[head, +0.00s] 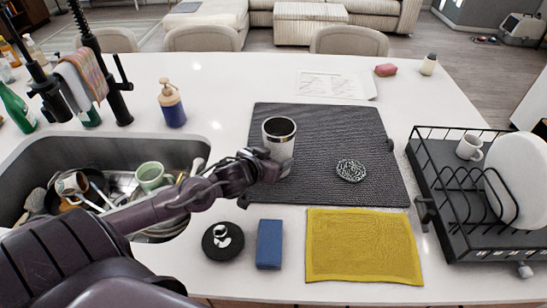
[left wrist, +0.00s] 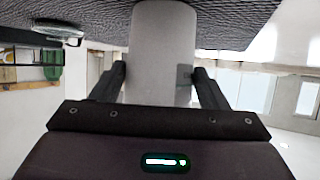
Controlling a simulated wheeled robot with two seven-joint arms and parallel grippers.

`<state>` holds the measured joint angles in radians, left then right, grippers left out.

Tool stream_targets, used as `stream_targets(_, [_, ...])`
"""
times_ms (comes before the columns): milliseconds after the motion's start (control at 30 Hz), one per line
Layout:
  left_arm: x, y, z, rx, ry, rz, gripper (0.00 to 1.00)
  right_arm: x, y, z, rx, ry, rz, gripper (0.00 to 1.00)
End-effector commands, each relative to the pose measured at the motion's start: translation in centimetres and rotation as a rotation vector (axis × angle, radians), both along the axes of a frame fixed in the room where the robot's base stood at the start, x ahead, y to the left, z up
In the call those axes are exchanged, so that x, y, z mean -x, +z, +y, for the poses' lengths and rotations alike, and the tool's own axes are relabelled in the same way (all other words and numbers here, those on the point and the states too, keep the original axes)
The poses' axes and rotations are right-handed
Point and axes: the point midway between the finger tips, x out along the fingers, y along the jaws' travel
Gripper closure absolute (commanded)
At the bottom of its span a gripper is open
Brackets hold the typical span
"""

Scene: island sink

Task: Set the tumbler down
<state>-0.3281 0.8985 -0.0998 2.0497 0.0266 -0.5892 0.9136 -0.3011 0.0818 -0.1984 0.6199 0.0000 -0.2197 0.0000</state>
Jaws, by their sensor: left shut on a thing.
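The tumbler (head: 279,139) is a silver-white cup with a dark inside, upright over the left part of the dark grey drying mat (head: 330,116). My left gripper (head: 270,164) is shut on the tumbler's side, reaching in from the left. The left wrist view shows the pale tumbler (left wrist: 163,50) between the two dark fingers (left wrist: 160,85), with the mat's ribbed surface at the top of that picture. I cannot tell whether the tumbler's base touches the mat. My right gripper is not in view.
A steel scrubber (head: 351,170) lies on the mat. The sink (head: 40,150) with dishes is at left, a black dish rack (head: 440,185) at right. A yellow cloth (head: 362,246), blue sponge (head: 269,244) and black round holder (head: 222,241) lie in front. The mat's back right is clear.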

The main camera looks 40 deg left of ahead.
Motion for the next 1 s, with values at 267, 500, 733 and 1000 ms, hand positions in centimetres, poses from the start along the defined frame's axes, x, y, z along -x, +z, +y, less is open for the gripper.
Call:
stream_targets(267, [-0.1,-0.1,0.0,0.001,0.000,-0.003,0.64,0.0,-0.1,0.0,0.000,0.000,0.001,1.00])
stream_targets(500, [0.0,-0.2,0.0,0.000,-0.001,0.000,0.10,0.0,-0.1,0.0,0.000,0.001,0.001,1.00])
stream_targets(733, [0.0,-0.1,0.0,0.000,-0.001,0.000,0.10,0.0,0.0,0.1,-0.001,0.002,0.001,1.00])
stream_targets(1000, [1.7,0.7,-0.1,0.001,-0.001,0.004,0.10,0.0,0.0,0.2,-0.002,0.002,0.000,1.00])
